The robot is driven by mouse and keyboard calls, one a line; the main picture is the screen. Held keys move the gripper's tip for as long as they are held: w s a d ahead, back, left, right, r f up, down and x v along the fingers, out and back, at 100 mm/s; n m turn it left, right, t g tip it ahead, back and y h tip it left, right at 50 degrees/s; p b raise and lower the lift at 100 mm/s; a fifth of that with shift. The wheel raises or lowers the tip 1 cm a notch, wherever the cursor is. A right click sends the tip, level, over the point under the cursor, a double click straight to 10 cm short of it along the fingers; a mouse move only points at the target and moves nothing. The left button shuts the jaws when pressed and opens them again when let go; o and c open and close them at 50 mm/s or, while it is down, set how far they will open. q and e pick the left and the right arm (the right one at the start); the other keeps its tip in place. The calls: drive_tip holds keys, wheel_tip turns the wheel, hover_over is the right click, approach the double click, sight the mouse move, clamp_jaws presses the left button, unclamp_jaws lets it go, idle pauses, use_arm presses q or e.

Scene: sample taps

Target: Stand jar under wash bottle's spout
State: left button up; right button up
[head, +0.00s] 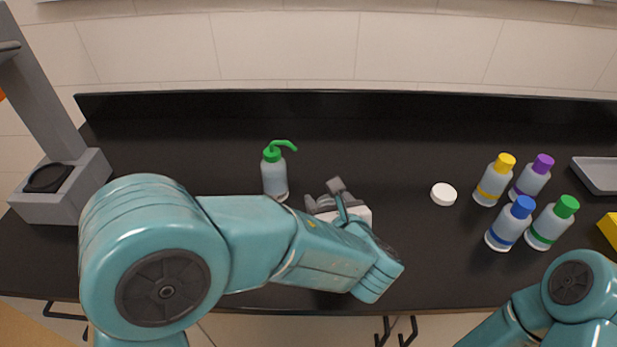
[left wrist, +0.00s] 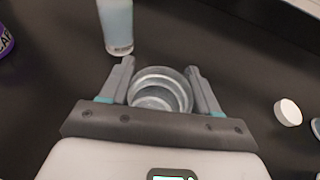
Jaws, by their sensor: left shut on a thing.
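The wash bottle (head: 274,178), pale blue-grey with a green cap and a green spout bent to the right, stands upright on the black bench; its lower part shows in the left wrist view (left wrist: 116,24). The jar (left wrist: 160,88), a round open-topped clear or metallic vessel, sits between the fingers of my left gripper (left wrist: 160,80), which is shut on it. In the head view my left gripper (head: 325,199) is to the right of the bottle's base, and my arm hides the jar. I cannot tell whether the jar touches the bench. My right gripper is out of view.
A white round lid (head: 443,194) lies on the bench to the right. Several capped bottles (head: 511,224) stand farther right, near a grey tray (head: 598,174) and a yellow object (head: 609,229). A grey stand (head: 62,190) is at left. The bench behind the gripper is clear.

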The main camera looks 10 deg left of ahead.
use_arm(q)
drive_tip(key=p+x, duration=0.1)
drive_tip(key=x, duration=0.4)
drive_tip(key=r+p+x, duration=0.1)
drive_tip(key=x, duration=0.3)
drive_tip(key=w+r+p+x, duration=0.1)
drive_tip(key=x, duration=0.4)
drive_tip(key=shift+w+a+r+p, duration=0.1)
drive_tip(key=shift+w+a+p, duration=0.2)
drive_tip(key=shift+a, duration=0.15)
drive_tip(key=shift+w+f, duration=0.1)
drive_tip(key=shift+f, duration=0.25)
